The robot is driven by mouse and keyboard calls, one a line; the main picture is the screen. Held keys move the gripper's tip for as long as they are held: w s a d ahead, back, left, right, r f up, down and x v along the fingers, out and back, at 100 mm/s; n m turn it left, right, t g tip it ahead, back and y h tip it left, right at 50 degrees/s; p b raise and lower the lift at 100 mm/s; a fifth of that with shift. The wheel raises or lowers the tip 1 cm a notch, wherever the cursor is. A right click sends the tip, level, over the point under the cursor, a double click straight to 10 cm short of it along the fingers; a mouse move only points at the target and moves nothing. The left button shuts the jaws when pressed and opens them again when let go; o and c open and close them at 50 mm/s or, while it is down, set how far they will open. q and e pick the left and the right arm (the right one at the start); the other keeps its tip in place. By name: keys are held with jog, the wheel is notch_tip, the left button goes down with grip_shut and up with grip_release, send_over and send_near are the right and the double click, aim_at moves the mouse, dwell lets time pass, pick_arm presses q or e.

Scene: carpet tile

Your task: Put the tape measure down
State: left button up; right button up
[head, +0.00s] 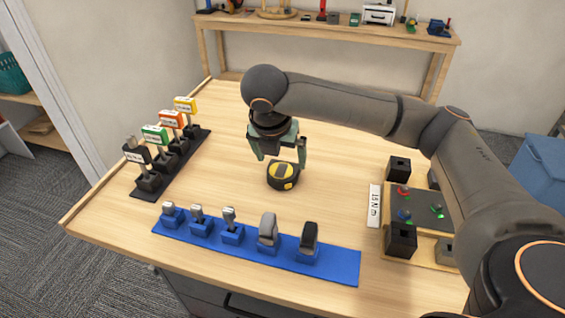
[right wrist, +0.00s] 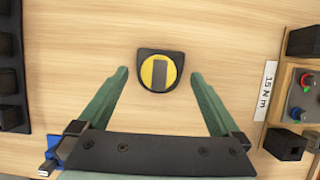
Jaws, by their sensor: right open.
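The tape measure (head: 283,176) is black and yellow and rests on the wooden table near its middle. My right gripper (head: 279,163) is open just above and behind it in the head view, with its two green fingers apart. In the right wrist view the tape measure (right wrist: 160,70) lies just beyond the fingertips, centred between the lines of the open fingers (right wrist: 159,75), with visible gaps on both sides. Nothing is held between the fingers. My left gripper is not in view.
A blue mat (head: 340,265) with several holders lies at the front. A black strip (head: 148,190) with coloured tags stands at left. A wooden fixture (head: 425,212) and a "15 N m" label (head: 375,206) are at right. Bare table surrounds the tape measure.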

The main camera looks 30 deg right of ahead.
jog(key=p+v, duration=0.1)
jog(key=v, duration=0.6)
jog(key=shift+r, duration=0.15)
